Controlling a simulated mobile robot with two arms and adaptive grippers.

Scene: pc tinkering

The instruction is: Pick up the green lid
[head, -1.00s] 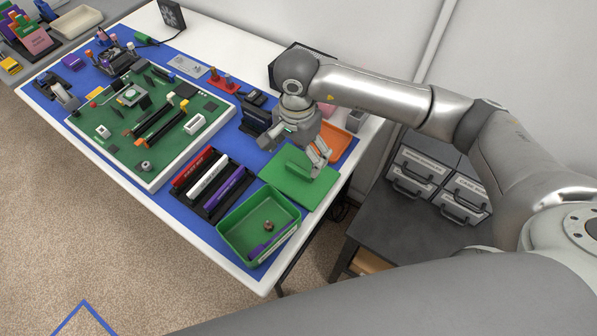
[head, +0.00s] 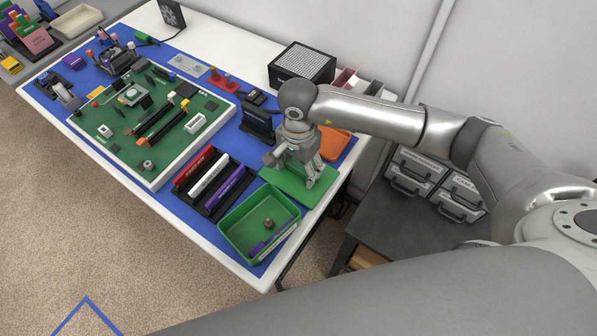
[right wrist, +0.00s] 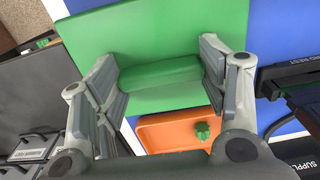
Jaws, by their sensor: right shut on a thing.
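The green lid (head: 297,199) is a flat green plate with a raised bar. It lies at the right end of the blue mat, just behind the open green box (head: 232,239). My right gripper (head: 303,178) is over the lid, pointing down. In the right wrist view, the fingers of my right gripper (right wrist: 160,78) are shut on the raised bar of the green lid (right wrist: 160,30), one on each side. In the head view the arm and gripper hide the back part of the lid. My left gripper is not in view.
An orange tray (head: 337,146) lies behind the lid, close to it. A rack with red, white and purple sticks (head: 213,181) stands to the left. The green box holds a small brown piece and a purple stick. Grey drawers (head: 418,166) stand to the right.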

